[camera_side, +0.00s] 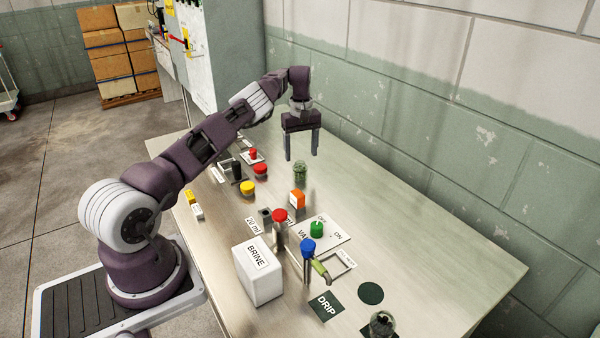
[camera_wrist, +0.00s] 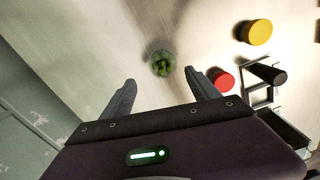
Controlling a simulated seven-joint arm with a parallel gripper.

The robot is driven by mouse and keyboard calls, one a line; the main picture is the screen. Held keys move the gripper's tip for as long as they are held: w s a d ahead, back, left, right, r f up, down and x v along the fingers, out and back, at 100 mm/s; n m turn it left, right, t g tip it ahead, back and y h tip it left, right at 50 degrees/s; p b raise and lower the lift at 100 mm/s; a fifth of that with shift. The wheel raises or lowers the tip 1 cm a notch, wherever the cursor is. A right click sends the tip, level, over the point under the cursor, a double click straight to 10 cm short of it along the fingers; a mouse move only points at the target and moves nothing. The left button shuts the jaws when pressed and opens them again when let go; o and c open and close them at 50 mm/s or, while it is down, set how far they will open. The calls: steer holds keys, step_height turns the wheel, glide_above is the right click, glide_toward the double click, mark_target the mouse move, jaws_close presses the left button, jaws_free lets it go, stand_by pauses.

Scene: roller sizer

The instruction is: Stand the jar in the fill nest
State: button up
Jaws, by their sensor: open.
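A small glass jar with green contents (camera_side: 300,172) stands upright on the metal table below my gripper (camera_side: 301,155). In the wrist view the jar (camera_wrist: 162,63) shows from above, just beyond the gap between my fingertips (camera_wrist: 160,78). My gripper is open and empty, fingers pointing down, apart from the jar. A second glass jar (camera_side: 382,325) stands at the near right edge.
Red and yellow lids (camera_side: 247,188) lie left of the jar. The right side is mostly clear; a wall runs behind.

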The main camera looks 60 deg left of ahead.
mark_target(300, 162)
steer(key=f, duration=0.3)
steer(key=s+f, duration=0.1)
steer(key=f, duration=0.1)
steer(key=shift+d+f, duration=0.35)
steer(key=shift+f, duration=0.4)
steer(key=shift+r, duration=0.1)
jaws_close()
